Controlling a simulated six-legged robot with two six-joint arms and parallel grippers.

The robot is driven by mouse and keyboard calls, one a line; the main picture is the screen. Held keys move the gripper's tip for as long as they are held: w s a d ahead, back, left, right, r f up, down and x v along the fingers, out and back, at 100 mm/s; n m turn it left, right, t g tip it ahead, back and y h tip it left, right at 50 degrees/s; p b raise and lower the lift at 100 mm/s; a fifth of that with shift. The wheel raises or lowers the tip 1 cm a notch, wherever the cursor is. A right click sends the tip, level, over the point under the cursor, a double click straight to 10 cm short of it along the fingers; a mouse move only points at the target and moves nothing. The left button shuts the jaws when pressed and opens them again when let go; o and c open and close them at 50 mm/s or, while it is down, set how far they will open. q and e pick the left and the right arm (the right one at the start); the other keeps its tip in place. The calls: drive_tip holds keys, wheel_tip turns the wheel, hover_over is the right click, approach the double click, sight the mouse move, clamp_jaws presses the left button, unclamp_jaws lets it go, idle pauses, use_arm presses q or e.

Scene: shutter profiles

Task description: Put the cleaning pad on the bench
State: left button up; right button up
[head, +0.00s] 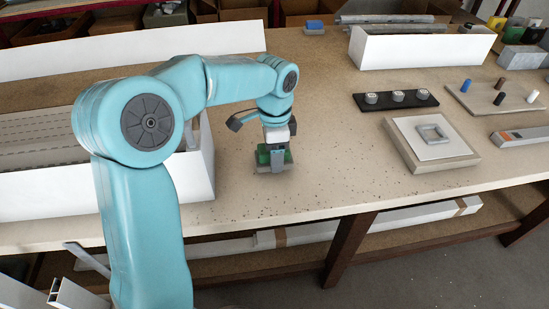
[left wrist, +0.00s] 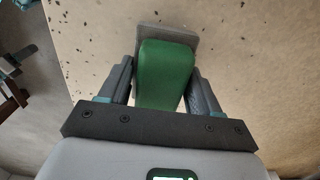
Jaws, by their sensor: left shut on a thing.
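The cleaning pad, with a green grip (left wrist: 165,70) and a flat grey base (left wrist: 198,43), is between the fingers of my left gripper (left wrist: 162,85) in the left wrist view. In the head view the cleaning pad (head: 264,157) is at the bench's front part, right of the long white box. My left gripper (head: 276,150) points down and is shut on the green grip. The grey base is at or just above the bench (head: 330,165); I cannot tell if it touches. My right gripper is not in view.
A long white box (head: 203,180) stands left of the pad. A white box of profiles (head: 420,50) is at the back. A black strip with three round parts (head: 396,101) and a block with a square frame (head: 432,143) lie to the right.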

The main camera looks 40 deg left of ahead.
use_arm(q)
drive_tip(key=shift+s+f, duration=0.15)
drive_tip(key=shift+f, duration=0.7)
drive_tip(key=shift+f, duration=0.15)
drive_tip(key=o, duration=1.1)
drive_tip(key=shift+r, duration=0.5)
wheel_tip(320, 180, up, 12)
drive_tip(key=shift+f+p, duration=0.25)
drive_tip(key=shift+p, duration=0.7)
